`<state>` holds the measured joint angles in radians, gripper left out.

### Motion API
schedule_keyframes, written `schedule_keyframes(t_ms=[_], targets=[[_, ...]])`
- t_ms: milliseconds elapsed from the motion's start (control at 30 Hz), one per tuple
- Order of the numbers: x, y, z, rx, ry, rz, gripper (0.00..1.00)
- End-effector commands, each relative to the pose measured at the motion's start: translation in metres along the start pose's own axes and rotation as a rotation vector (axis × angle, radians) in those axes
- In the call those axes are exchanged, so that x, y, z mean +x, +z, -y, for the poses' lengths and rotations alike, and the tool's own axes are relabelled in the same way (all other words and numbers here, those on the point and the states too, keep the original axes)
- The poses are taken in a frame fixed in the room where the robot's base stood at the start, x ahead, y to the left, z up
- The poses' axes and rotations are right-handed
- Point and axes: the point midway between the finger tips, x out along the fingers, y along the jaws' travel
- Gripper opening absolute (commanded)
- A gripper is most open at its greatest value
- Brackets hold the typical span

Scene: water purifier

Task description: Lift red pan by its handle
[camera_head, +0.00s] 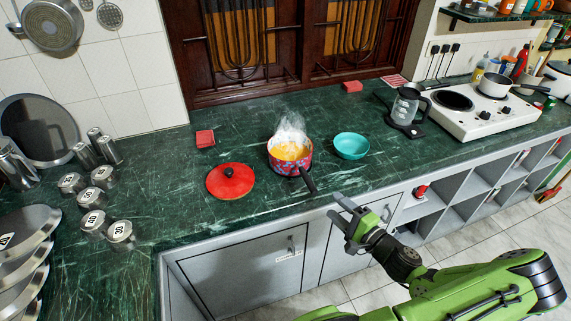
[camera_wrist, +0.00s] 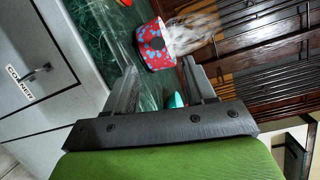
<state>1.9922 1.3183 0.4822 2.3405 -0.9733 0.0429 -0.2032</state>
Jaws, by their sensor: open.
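The red pan (camera_head: 289,163) with a light blue pattern stands upright on the green counter, with yellow contents and steam rising from it. Its dark handle (camera_head: 308,180) points toward the counter's front edge. In the wrist view the pan (camera_wrist: 154,45) is ahead, beyond the fingertips; its handle is hard to make out there. My gripper (camera_head: 346,215) is open and empty, in front of the counter edge, below and to the right of the handle and apart from it. The gripper's two fingers (camera_wrist: 160,80) also show in the wrist view.
A red lid (camera_head: 231,181) lies left of the pan and a teal bowl (camera_head: 351,146) stands to its right. A glass kettle (camera_head: 407,108) and a white stove (camera_head: 488,112) are further right. Steel canisters (camera_head: 93,223) stand at the left. The counter's front strip is clear.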

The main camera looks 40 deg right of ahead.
Motion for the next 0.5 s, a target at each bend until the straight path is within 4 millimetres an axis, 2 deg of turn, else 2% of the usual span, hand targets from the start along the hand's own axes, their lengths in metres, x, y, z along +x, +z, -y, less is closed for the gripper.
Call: schedule_keyframes(t_ms=[33, 200, 367, 500], targets=[[0.014, 0.001, -0.001, -0.001, 0.0, 0.007, 0.54], [0.054, 0.002, -0.002, -0.001, 0.003, 0.006, 0.54], [0.074, 0.001, -0.002, 0.0, 0.003, 0.004, 0.54], [0.099, 0.003, -0.003, -0.001, 0.003, 0.006, 0.54]])
